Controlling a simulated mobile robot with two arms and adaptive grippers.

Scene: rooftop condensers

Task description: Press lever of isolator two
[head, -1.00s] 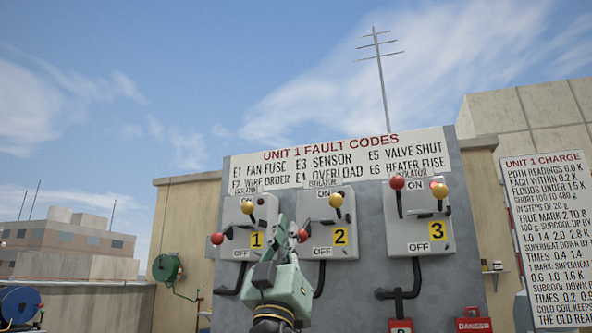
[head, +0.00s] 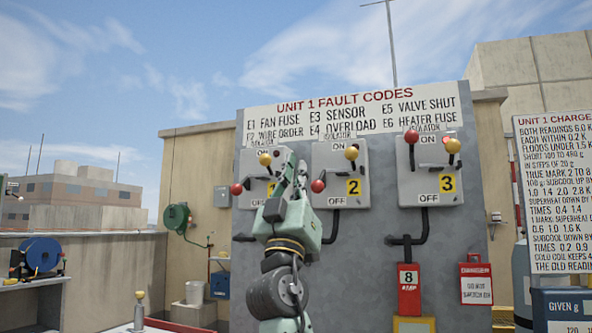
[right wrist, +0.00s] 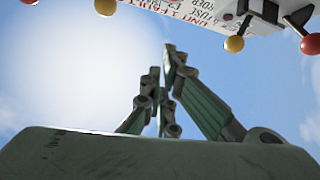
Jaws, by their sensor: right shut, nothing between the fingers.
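Isolator two (head: 328,160) is a light grey box with a yellow "2" label, in the middle of the head view. A yellow ball (head: 351,153) is at its upper right near ON. A red ball (head: 318,186) is at its lower left near OFF. My right gripper (head: 297,165) is shut and empty, pointing up. In the picture it is just left of the red ball and overlaps the right side of isolator one (head: 249,165). Contact cannot be told. The right wrist view shows its fingers (right wrist: 170,52) together against the sky. My left gripper is not in view.
Isolator three (head: 415,180) is on the right of the same grey panel (head: 365,250). Its red ball (head: 411,136) is up near ON. A fault-code sign (head: 350,110) is above the boxes. A red stand (head: 409,290) and a red box (head: 475,283) are lower right.

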